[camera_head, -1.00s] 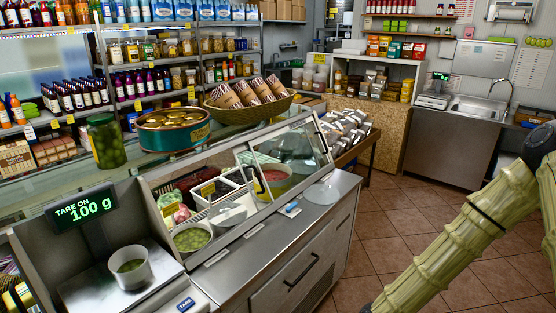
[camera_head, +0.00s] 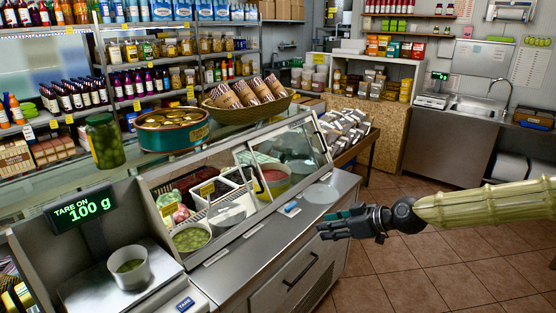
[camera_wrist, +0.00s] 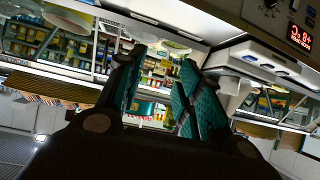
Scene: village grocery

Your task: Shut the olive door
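The glass-fronted counter case (camera_head: 245,232) stands in the middle of the head view. A framed glass pane (camera_head: 290,155) covers its right part. Its left part appears uncovered, with a tub of green olives (camera_head: 191,238) and other tubs showing inside. I cannot tell for sure which pane is the olive door. My gripper (camera_head: 328,225), with teal finger pads, is open and empty, apart from the case, in front of its right end in the picture. In the wrist view the two fingers (camera_wrist: 158,85) stand apart with nothing between them.
A scale (camera_head: 105,280) with a bowl of olives stands at the lower left. A jar of olives (camera_head: 105,141), a round tin (camera_head: 172,130) and a basket (camera_head: 250,105) stand on the case top. Tiled floor (camera_head: 400,265) at the right is clear.

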